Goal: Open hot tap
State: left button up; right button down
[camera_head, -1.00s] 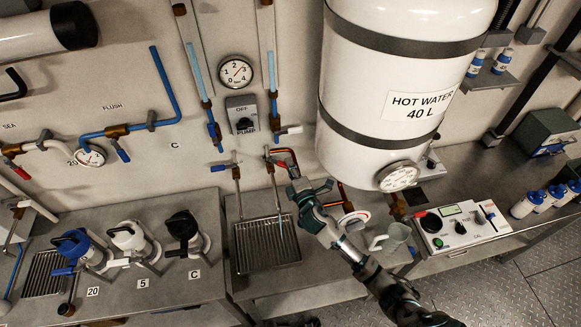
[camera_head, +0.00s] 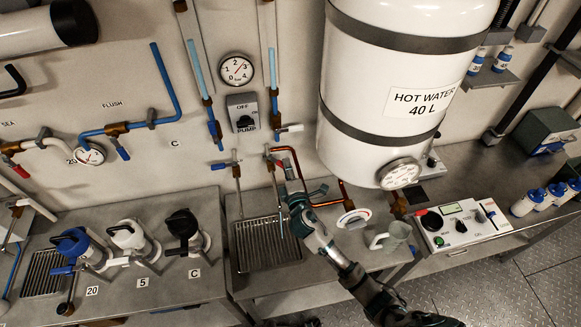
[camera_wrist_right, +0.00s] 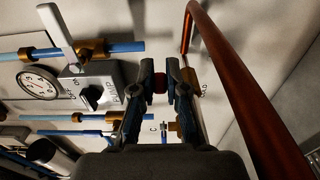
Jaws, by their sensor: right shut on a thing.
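The hot tap (camera_head: 270,160) stands above the drain tray (camera_head: 238,262), joined to a copper pipe, with its spout pointing down. A thin pale streak shows below the spout. My right gripper (camera_head: 289,187) is at the tap's front right, partly covering its handle. In the right wrist view, the fingers of my right gripper (camera_wrist_right: 160,78) are closed around a small red piece (camera_wrist_right: 160,84), which looks like the end of the hot tap's handle. Most of the handle is hidden by the fingers. My left gripper is not seen.
A blue-handled tap (camera_head: 226,164) stands just left of the hot tap. A copper pipe (camera_wrist_right: 240,80) runs close to the right of my gripper in the wrist view. The white hot water tank (camera_head: 400,140) hangs to the right. A mug (camera_head: 392,237) stands on the counter.

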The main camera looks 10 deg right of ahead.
jog(key=c, duration=1.3)
grip_release()
jog(key=shift+a, duration=0.55)
jog(key=shift+o, duration=0.6)
jog(key=shift+w+a+f, duration=0.1)
jog(key=shift+w+a, duration=0.05)
jog(key=shift+a, duration=0.15)
jog(key=s, duration=1.2)
